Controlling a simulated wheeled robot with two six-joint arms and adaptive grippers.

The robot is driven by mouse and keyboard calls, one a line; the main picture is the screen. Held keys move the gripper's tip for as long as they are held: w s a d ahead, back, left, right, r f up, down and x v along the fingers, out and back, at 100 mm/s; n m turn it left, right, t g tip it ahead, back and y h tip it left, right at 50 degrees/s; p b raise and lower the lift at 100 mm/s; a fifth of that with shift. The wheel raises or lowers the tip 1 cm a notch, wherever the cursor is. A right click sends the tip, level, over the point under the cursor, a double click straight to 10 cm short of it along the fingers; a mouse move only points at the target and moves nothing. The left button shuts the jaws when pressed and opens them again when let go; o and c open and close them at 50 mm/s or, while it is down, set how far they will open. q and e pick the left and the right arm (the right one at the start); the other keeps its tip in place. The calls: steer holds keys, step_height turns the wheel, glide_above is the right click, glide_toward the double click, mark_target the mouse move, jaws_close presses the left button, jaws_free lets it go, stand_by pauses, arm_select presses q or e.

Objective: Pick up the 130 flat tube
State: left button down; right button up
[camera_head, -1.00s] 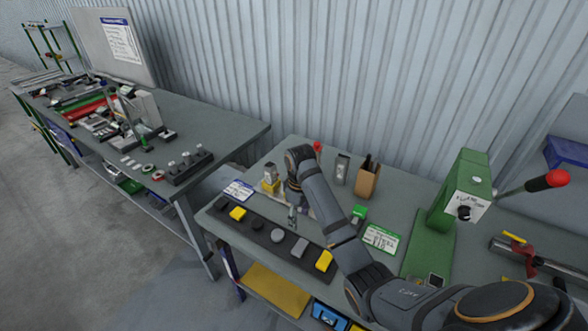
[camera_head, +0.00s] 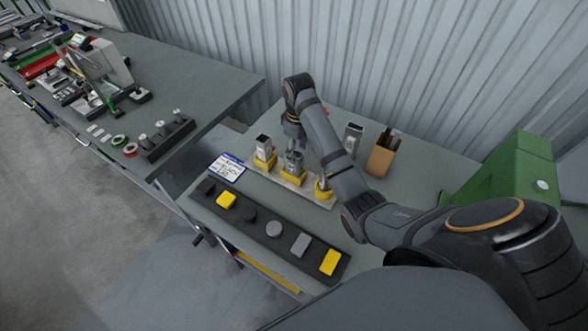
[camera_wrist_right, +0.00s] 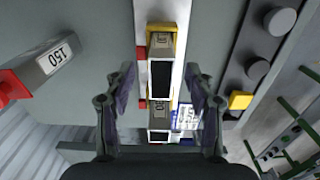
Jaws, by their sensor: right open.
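In the head view, three yellow holders stand on a pale strip. A flat grey tube (camera_head: 263,144) is in the left holder and another flat tube (camera_head: 294,164) in the middle one. I cannot read which is the 130. My right gripper (camera_head: 292,139) points down above the middle tube, partly hidden by its own arm. In the right wrist view, my right gripper (camera_wrist_right: 160,84) is open. The middle tube (camera_wrist_right: 160,72) lies between the fingers in the picture, with no contact visible. The left tube (camera_wrist_right: 159,137) shows lower down. My left gripper is out of view.
A dark tray (camera_head: 260,226) of yellow, grey and black pieces lies along the front edge. A green machine (camera_head: 515,175) stands right.

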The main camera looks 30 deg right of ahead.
mark_target(297, 151)
steer(key=f, duration=0.2)
steer(key=w+f, duration=0.1)
steer(key=shift+w+d, duration=0.1)
steer(key=shift+d, duration=0.2)
steer(key=f, duration=0.1)
steer(key=a+f+p, duration=0.1)
steer(key=f+p, duration=0.1)
steer(key=f, duration=0.1)
steer(key=shift+a+f, duration=0.1)
steer(key=shift+a, duration=0.15)
steer(key=shift+d+f, duration=0.1)
steer(key=shift+f, duration=0.15)
steer(key=shift+r, duration=0.1)
steer(key=c, duration=0.8)
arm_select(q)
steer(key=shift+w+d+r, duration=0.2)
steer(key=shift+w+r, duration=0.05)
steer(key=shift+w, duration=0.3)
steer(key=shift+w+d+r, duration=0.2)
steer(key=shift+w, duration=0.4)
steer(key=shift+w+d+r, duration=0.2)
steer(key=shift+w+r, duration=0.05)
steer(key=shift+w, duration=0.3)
arm_select(e)
jaws_close()
